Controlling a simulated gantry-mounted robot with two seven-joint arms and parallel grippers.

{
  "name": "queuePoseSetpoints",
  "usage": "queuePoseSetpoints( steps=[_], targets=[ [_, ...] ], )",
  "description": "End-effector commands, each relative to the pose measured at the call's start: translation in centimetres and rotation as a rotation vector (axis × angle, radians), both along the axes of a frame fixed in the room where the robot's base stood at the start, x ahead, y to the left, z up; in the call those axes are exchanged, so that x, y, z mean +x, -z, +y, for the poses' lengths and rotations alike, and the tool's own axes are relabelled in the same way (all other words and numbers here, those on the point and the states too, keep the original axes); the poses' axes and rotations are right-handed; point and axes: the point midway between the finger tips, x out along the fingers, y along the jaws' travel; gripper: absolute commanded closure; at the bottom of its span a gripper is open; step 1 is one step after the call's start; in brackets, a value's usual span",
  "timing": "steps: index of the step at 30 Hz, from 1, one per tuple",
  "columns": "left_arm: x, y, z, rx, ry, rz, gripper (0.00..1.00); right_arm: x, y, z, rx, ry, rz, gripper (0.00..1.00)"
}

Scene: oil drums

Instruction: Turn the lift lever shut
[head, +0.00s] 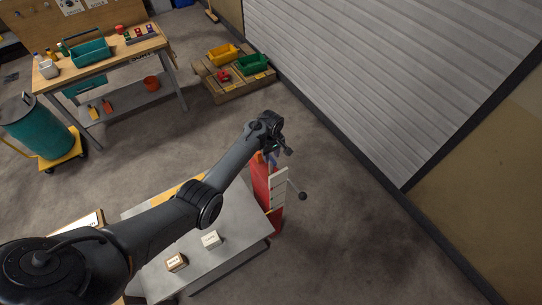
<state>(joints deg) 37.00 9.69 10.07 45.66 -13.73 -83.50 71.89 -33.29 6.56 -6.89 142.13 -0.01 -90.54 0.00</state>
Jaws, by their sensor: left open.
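A thin lever with a dark ball knob (303,196) sticks out to the right and slightly down from a red post (262,183) with pale panels on its right side. The post stands at the far right end of a grey table. My left gripper (278,153) is open, above the top of the post and up-left of the knob, apart from it in the picture. Its fingers are small and dark, and their height above the post cannot be told. My right gripper is out of view.
The grey table (240,215) holds a white block (211,239) and a tan block (176,262). A grey roller shutter (350,75) stands right, with clear floor before it. A workbench (105,62), a teal drum (40,128) and a pallet with bins (236,85) stand behind.

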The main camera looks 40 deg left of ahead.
Motion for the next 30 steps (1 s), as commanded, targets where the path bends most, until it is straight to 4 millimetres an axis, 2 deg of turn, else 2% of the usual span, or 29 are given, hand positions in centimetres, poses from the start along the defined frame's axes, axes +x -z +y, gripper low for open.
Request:
queuePoseSetpoints(
  steps=[5, 13, 21, 30],
  targets=[
    [-0.03, 0.83, 0.02, 0.000, 0.000, 0.000, 0.60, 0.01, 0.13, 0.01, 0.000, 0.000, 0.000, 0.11],
    [-0.03, 0.89, 0.02, 0.000, -0.001, 0.000, 0.60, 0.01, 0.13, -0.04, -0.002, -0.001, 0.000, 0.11],
    [-0.03, 0.88, 0.02, 0.000, -0.001, 0.000, 0.99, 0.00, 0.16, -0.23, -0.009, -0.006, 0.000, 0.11],
    [-0.04, 0.83, 0.03, 0.000, 0.010, 0.001, 1.00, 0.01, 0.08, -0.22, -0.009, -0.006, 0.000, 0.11]
  ],
)
